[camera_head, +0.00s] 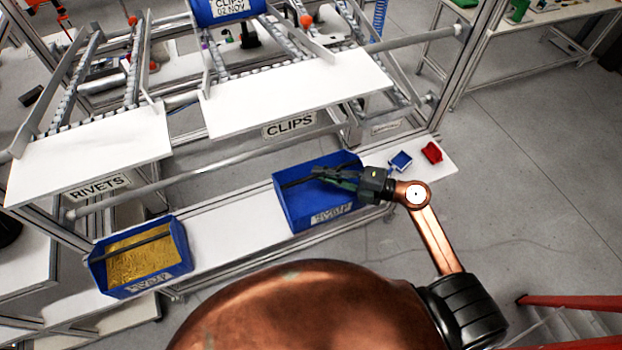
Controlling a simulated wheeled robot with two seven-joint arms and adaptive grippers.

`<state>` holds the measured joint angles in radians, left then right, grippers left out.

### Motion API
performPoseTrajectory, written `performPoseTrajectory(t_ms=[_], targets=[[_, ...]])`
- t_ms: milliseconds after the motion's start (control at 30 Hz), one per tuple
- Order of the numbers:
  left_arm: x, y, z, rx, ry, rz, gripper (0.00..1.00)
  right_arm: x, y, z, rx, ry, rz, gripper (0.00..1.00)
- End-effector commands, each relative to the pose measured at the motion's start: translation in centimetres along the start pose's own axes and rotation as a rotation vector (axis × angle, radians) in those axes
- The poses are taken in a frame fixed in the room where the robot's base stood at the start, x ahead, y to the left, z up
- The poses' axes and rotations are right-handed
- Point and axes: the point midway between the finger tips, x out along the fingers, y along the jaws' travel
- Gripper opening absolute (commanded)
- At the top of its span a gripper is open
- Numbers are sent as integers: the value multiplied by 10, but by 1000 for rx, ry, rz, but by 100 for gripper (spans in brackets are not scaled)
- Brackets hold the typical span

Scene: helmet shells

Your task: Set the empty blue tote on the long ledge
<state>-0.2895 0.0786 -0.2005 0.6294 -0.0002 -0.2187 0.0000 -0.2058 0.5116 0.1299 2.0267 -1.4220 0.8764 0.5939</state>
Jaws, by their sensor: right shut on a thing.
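The blue tote (304,216) is at the middle of the head view, with a white label on its front. Its visible inside looks dark and empty, and a dark bar crosses it. My right gripper (330,178) reaches in from the right and is shut on the tote at this bar; the fingers partly blend with the dark inside. The long ledge (225,236) is the low white shelf running under the racks. The tote is over or on its right half; I cannot tell whether its base touches. My left gripper is not in view.
A second blue tote (181,247) with golden parts stands at the ledge's left. White rack shelves labelled RIVETS (90,150) and CLIPS (290,90) overhang behind. Red rails (570,301) stand lower right.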

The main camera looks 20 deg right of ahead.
Motion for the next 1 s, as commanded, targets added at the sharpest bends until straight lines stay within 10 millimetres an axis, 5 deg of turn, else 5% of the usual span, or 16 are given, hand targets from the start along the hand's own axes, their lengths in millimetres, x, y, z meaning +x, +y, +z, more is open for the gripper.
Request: performPoseTrajectory(t_ms=[200,500,700,1000], targets=[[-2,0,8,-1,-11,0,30,30,-31,22,3,0,3,0],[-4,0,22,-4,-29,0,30,46,-51,34,4,0,2,0],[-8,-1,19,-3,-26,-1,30,48,-74,37,3,-1,3,0],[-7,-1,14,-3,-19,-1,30,48,-78,38,0,0,1,0]])
